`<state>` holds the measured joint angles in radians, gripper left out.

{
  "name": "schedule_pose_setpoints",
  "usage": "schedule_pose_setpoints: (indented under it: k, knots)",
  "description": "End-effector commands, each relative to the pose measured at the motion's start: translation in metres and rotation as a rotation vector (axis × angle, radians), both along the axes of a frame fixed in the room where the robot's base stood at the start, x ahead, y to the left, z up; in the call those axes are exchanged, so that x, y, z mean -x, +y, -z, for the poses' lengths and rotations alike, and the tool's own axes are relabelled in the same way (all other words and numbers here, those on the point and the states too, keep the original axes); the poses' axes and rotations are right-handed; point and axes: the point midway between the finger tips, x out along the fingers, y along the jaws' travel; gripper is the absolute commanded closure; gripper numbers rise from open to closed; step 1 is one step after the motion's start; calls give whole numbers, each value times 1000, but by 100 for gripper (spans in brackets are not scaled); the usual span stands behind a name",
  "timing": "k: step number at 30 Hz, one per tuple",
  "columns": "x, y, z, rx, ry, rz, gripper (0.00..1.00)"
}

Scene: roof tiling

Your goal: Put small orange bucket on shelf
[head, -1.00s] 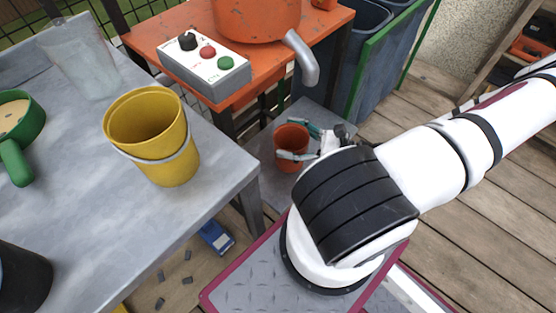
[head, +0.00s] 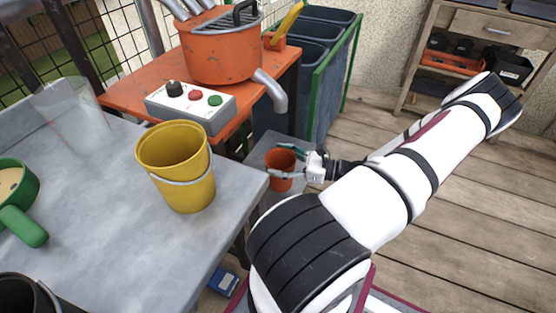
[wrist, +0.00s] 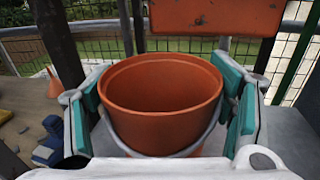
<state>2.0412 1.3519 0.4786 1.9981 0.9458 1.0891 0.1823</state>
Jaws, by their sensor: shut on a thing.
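The small orange bucket (head: 281,170) is upright and looks empty. It shows large in the wrist view (wrist: 160,100), with a grey handle hanging at its front. My gripper (head: 290,163) is shut on the bucket, with its teal finger pads on either side of the rim. In the head view the bucket is in front of a low grey surface under the orange table; I cannot tell whether it touches that surface. A wooden shelf (head: 424,70) stands at the back right, with an orange tray (head: 453,62) and dark items on it.
A grey table (head: 110,245) with a yellow bucket (head: 178,180) and green pan (head: 14,190) is at the left. The orange table (head: 130,86) bears a large orange pot (head: 215,55) and a button box (head: 190,108). Grey bins (head: 320,60) stand behind. The plank floor (head: 480,200) at right is clear.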

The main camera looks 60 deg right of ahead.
Motion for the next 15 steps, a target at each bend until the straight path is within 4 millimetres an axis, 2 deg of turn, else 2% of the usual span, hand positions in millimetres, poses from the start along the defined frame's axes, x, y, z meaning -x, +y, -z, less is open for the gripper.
schedule_pose_setpoints:
  k: [3, 6, 15]
  knots:
    - [-14, -23, 5, 4, 0, -1, 67]
    - [-21, -35, 5, 3, -1, 0, 67]
    - [-31, -53, 6, 2, -2, -1, 67]
